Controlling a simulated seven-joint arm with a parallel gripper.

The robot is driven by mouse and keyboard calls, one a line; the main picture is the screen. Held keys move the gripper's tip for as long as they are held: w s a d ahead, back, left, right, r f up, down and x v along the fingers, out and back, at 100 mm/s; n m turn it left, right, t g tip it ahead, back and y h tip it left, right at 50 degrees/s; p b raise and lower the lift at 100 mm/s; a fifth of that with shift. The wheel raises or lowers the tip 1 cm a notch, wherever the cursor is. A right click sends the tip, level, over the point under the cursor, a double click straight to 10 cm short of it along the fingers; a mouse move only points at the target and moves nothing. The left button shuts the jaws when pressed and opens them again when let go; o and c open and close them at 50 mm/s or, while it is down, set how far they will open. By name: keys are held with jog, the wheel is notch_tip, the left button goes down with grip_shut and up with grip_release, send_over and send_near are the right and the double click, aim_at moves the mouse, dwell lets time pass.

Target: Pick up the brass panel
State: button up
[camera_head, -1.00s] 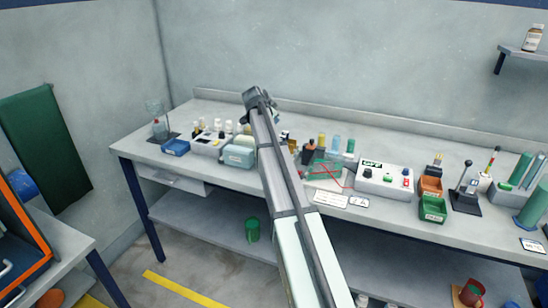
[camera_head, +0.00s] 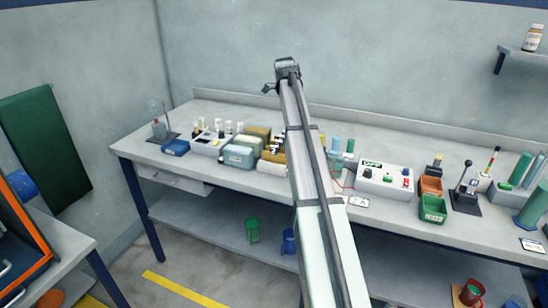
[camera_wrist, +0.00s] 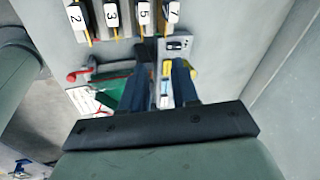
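My gripper (camera_wrist: 163,72) shows in the wrist view as two dark blue fingers, spread apart with nothing held between them. In the head view my gripper (camera_head: 268,89) is high over the bench, mostly hidden by my wrist. At the top of the wrist view hang several white tags, marked 2 (camera_wrist: 76,17), 3 (camera_wrist: 112,15), 5 (camera_wrist: 144,13) and 7 (camera_wrist: 174,11). Thin yellow-brass edges show below some tags; I cannot tell which is the brass panel. The fingers are apart from the tags.
To the right are a control box (camera_head: 384,181) and a green bin (camera_head: 433,208). In the wrist view a red-handled thing (camera_wrist: 80,75) lies left of the fingers.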

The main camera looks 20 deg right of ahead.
aim_at(274, 153)
jog(key=s+a+r+m+g+y, duration=0.1)
jog(key=s+a+m+g+y, duration=0.15)
jog(key=a, duration=0.55)
jog(key=shift+t, duration=0.35)
jog(key=f, duration=1.3)
jog(key=shift+s+a+f, duration=0.1)
jog(key=shift+a+f, duration=0.15)
jog(key=shift+c, duration=0.4)
grip_shut()
